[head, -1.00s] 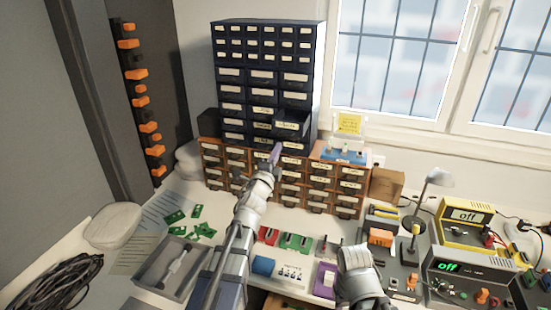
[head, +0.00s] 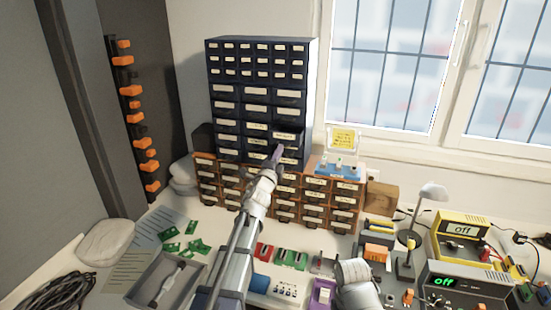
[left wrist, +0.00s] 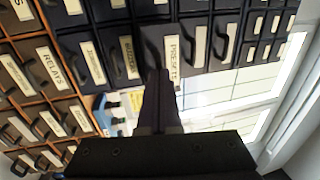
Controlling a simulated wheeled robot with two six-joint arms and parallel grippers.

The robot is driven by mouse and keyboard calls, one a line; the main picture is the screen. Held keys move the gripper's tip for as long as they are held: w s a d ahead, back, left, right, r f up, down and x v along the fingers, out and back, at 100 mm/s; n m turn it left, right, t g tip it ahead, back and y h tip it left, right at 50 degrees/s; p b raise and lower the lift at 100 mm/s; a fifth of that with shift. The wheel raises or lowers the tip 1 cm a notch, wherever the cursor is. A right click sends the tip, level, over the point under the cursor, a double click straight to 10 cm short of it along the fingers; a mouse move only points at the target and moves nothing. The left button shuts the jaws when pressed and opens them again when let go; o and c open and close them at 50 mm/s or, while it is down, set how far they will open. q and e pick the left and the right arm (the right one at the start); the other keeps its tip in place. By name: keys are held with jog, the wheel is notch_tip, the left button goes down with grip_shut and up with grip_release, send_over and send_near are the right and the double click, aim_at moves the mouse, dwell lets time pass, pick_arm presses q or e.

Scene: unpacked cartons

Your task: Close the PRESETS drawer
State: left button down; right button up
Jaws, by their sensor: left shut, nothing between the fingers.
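The PRESETS drawer (head: 287,136) is in the right column of the dark blue cabinet (head: 257,44). In the left wrist view its labelled front (left wrist: 174,56) is close ahead.
A brown drawer unit (head: 207,180) stands below the dark cabinet. A blue stand with a yellow note (head: 344,139) sits on it at the right. A grey tray (head: 140,292), green boards (head: 170,233), a lamp (head: 432,192) and bench instruments (head: 462,228) crowd the bench.

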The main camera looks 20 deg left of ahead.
aim_at(284, 143)
pick_arm(q)
jog(key=w, duration=0.6)
jog(key=shift+w+d, duration=0.1)
jog(key=shift+w, duration=0.05)
jog(key=shift+s+r, duration=0.15)
jog(key=shift+s, duration=0.05)
